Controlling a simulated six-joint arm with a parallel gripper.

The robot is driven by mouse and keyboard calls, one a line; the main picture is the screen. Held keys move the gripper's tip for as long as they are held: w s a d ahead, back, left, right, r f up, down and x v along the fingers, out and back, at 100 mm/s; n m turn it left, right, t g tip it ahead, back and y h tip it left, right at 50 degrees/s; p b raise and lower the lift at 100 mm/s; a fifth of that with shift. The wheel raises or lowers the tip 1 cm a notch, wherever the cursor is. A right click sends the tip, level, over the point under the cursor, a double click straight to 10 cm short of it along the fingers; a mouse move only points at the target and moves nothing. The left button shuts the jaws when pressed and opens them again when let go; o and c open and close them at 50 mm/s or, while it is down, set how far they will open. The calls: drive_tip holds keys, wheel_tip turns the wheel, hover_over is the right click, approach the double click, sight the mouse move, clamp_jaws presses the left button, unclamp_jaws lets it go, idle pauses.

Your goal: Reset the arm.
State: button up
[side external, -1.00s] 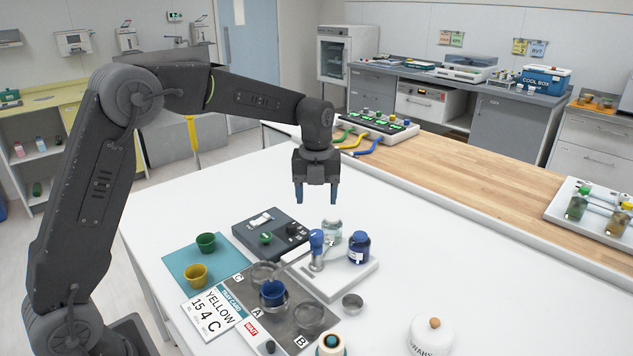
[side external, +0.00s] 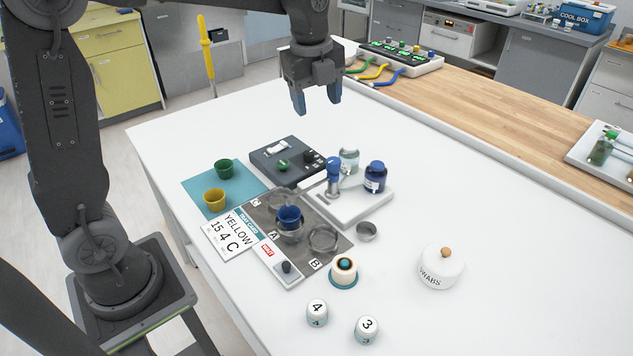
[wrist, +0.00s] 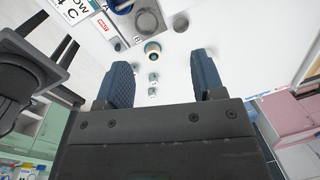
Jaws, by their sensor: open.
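My gripper (side external: 317,103) hangs above the far part of the white table (side external: 520,240), fingers pointing down, apart and with nothing between them. The wrist view also shows my gripper (wrist: 160,70) with its two blue fingers spread over the white surface. In the side view it is behind and above the dark control box (side external: 272,167) and the white stand (side external: 372,205), clear of both. A blue cup (side external: 289,213) sits in the dish at A on the grey plate. A green cup (side external: 224,166) and a yellow cup (side external: 214,200) stand on the teal mat (side external: 195,181).
A dark blue jar (side external: 375,180) stands on the white stand. A metal cup (side external: 366,231), a swabs jar (side external: 440,270) and two numbered pots, 4 (side external: 317,311) and 3 (side external: 367,329), stand nearer. A card (side external: 231,238) reads YELLOW 15 4 C. The table's right part is clear.

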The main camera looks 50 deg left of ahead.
drive_tip(key=s+d+n+t, duration=0.1)
drive_tip(key=s+n+t, duration=0.1)
drive_tip(key=s+n, duration=0.8)
drive_tip(key=s+d+f+n+t, duration=0.1)
drive_tip(key=s+d+n+t, duration=0.1)
drive_tip(key=s+n, duration=0.8)
drive_tip(key=shift+s+f+n, duration=0.2)
drive_tip(key=shift+s+n, duration=0.1)
drive_tip(key=shift+s, duration=0.35)
